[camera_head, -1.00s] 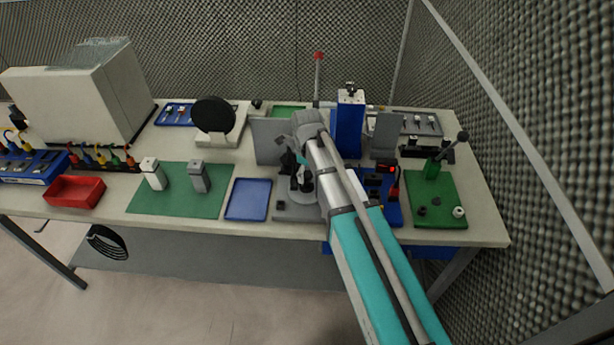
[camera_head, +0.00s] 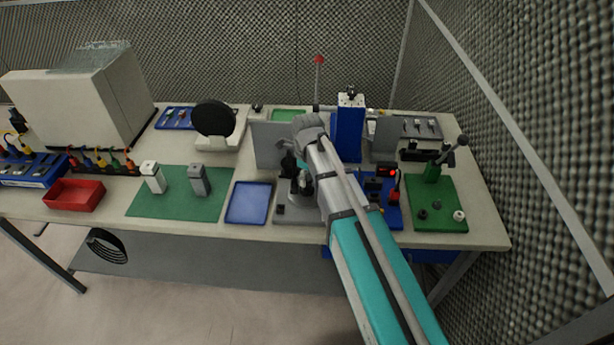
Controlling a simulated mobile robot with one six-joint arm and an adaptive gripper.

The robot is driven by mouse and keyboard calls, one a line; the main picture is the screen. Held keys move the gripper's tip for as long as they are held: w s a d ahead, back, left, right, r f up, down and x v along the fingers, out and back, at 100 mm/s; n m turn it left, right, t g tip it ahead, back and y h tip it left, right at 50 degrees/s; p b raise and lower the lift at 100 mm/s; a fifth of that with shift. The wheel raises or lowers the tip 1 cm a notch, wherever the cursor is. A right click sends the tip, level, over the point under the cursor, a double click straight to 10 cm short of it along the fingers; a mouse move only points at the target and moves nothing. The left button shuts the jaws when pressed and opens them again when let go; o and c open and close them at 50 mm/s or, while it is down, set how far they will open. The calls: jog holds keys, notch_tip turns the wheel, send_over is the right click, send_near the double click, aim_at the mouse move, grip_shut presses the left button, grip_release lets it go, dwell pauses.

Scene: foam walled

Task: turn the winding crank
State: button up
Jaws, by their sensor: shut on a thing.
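The winding crank appears to be the dark and grey mechanism (camera_head: 305,187) on a grey base plate (camera_head: 290,215) at the front middle of the bench. My arm reaches in from the lower right and covers the right part of it. My dark gripper (camera_head: 289,172) hangs below the grey wrist, pointing down at the mechanism. It is shut on what looks like the crank's handle. The fingertips and the handle are small and partly hidden, so the exact grip is unclear.
A grey upright panel (camera_head: 268,145) stands close behind the gripper. A blue column (camera_head: 349,125) stands behind my arm. To the right are a blue panel with a red light (camera_head: 393,173) and a green board with a lever (camera_head: 436,205). A blue tray (camera_head: 249,203) lies left.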

jog(key=shift+n, duration=0.9)
